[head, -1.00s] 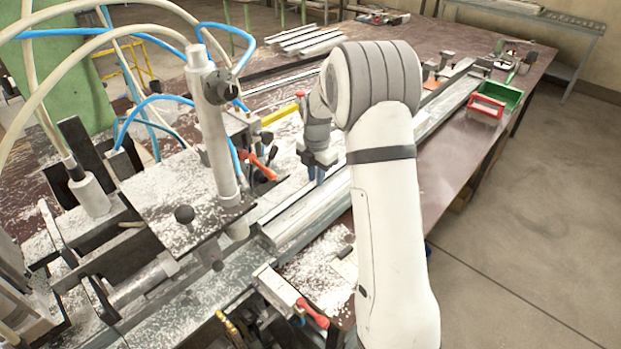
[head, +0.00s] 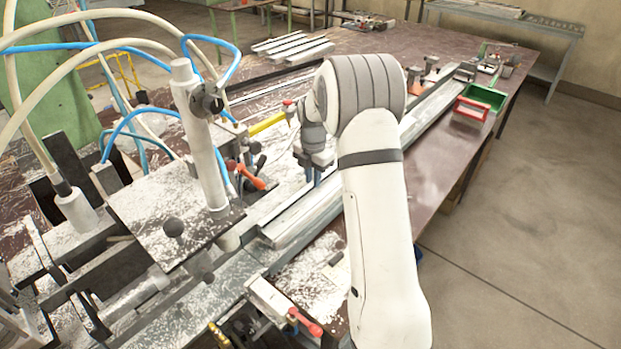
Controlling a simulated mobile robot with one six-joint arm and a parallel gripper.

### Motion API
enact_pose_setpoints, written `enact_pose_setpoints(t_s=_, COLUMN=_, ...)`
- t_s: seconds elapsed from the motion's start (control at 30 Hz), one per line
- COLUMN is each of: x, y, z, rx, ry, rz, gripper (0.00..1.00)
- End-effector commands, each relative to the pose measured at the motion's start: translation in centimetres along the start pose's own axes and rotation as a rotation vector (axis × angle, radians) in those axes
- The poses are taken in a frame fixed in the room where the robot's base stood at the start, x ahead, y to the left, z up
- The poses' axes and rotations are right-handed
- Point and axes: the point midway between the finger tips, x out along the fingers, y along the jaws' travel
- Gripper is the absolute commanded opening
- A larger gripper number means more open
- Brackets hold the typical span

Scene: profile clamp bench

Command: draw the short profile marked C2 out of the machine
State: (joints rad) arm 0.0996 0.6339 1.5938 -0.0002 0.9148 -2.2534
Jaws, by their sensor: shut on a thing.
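A short, light metal profile (head: 290,224) lies lengthwise along the machine's rail. Its near end is clear of the machine (head: 165,215), just right of the plate and post. Its far part is hidden behind my arm, and I cannot read a C2 mark on it. My gripper (head: 312,180) points down over the profile with its blue fingers shut on it. The fingertips are small and partly hidden by my wrist.
A clamp with a red handle (head: 305,322) stands at the near side. A yellow bar (head: 268,123) and an orange-red lever (head: 250,177) lie left of my gripper. Red (head: 470,108) and green (head: 487,97) bins sit at the table's right edge. Loose profiles (head: 293,46) lie at the back.

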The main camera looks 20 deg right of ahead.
Motion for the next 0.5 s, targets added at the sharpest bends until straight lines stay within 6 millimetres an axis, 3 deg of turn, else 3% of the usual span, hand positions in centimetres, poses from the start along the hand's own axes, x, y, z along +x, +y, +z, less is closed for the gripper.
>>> enact_pose_setpoints(t_s=0.5, x=-0.17, y=-0.61, z=0.04, rx=0.000, ry=-0.003, rz=0.003, gripper=0.00)
